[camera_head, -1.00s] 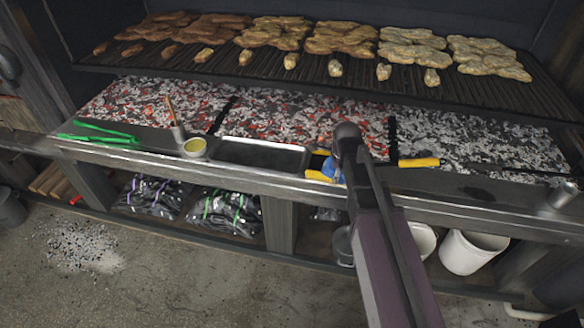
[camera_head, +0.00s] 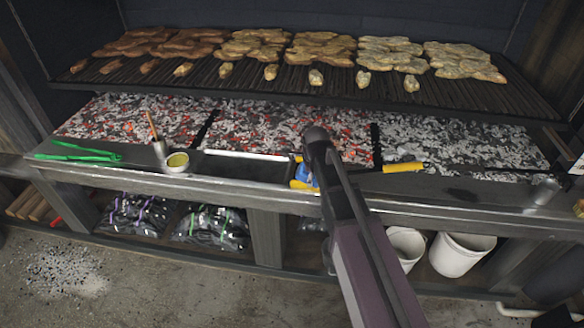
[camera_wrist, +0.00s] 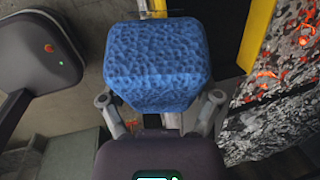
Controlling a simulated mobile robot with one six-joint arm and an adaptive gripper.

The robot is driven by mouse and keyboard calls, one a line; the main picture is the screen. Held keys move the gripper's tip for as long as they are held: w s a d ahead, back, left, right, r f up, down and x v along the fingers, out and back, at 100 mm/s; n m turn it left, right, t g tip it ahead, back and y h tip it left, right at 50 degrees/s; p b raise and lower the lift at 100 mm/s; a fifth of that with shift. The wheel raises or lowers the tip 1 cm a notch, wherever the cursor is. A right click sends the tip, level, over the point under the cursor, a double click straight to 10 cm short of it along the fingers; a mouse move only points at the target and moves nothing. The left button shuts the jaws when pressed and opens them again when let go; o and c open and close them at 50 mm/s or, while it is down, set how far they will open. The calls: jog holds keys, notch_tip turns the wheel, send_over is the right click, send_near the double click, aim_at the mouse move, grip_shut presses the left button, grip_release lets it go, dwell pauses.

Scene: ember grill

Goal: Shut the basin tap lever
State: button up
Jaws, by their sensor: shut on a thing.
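I cannot make out a basin tap or its lever in either view. My gripper (camera_wrist: 160,108) is shut on a blue, rough-surfaced block (camera_wrist: 158,55), with one finger on each side of it. In the head view the blue block (camera_head: 306,178) shows only in part beside my gripper (camera_head: 308,170), over the grill's front ledge. My arm hides part of the ledge there. A yellow edge (camera_wrist: 258,35) lies close to the right of the block in the wrist view.
The ledge (camera_head: 225,188) holds green tongs (camera_head: 75,152), a small yellow-filled cup (camera_head: 177,162), a shallow metal tray (camera_head: 245,153), a yellow handle (camera_head: 403,167) and a metal cylinder (camera_head: 545,190). Hot coals (camera_head: 285,128) lie behind. White buckets (camera_head: 460,254) stand below.

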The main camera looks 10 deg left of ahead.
jog(key=w+a, duration=0.4)
jog(key=w, duration=0.1)
jog(key=w+a+f, duration=0.1)
jog(key=w, duration=0.1)
jog(key=shift+w+a+b, duration=0.35)
jog(key=shift+a, duration=0.05)
jog(key=shift+w+a, duration=0.35)
jog(key=shift+w, duration=0.15)
jog(key=b+x, duration=0.1)
jog(key=b, duration=0.1)
jog(key=b+x, duration=0.1)
jog(key=x, duration=0.1)
jog(key=shift+s+f+b, duration=0.35)
jog(key=shift+b, duration=0.05)
jog(key=o, duration=0.8)
jog(key=shift+r, duration=0.2)
jog(key=p+v, duration=1.1)
jog(key=p, duration=0.1)
jog(key=shift+r, duration=0.35)
